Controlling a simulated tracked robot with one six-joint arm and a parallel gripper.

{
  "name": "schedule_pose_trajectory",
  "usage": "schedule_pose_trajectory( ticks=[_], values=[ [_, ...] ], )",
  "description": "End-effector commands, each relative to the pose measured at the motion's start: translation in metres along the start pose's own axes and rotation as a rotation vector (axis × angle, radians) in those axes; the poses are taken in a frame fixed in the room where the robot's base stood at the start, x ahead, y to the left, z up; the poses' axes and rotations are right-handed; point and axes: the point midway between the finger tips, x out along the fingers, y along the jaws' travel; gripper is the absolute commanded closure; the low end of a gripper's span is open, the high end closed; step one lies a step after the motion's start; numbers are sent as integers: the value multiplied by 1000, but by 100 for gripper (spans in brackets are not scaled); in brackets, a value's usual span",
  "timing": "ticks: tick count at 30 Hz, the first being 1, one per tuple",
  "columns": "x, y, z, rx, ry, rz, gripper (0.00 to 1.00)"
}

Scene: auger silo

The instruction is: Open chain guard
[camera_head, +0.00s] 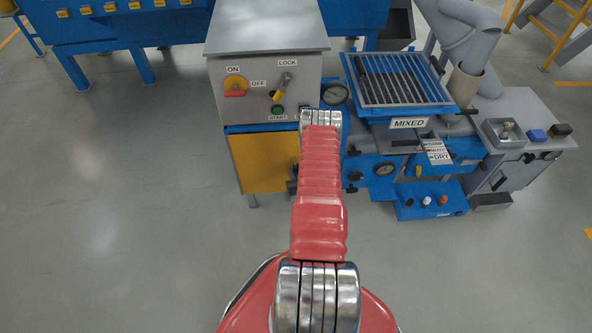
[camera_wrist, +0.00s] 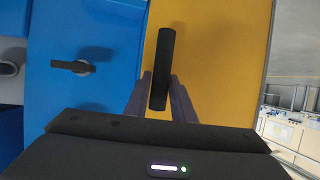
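The chain guard is a yellow panel (camera_head: 268,163) low on the grey control cabinet in the head view. It fills the upper right of the wrist view (camera_wrist: 225,70). It looks flat against the cabinet front. A black upright bar handle (camera_wrist: 163,60) stands out from it. My gripper (camera_wrist: 160,95) is at this handle, with one dark finger on each side of its lower part. I cannot tell whether the fingers touch the handle. In the head view my red arm hides the gripper and the panel's right edge.
The grey cabinet top (camera_head: 268,28) carries switches on its front, above the panel. A black latch-like knob (camera_wrist: 70,67) sits on the blue panel to the left in the wrist view. The blue grated machine (camera_head: 400,80) stands to the right. The floor at left is clear.

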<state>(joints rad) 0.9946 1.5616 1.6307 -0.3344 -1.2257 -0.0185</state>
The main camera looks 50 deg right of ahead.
Motion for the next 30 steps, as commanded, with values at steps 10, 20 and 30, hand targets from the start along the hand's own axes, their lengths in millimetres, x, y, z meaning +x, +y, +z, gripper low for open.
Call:
schedule_pose_trajectory(
  ticks=[10, 20, 30],
  values=[
    [0, 0, 0, 0, 0, 0, 100],
    [2, 4, -1, 0, 0, 1, 100],
    [-8, 6, 3, 16, -1, 39, 100]
  ],
)
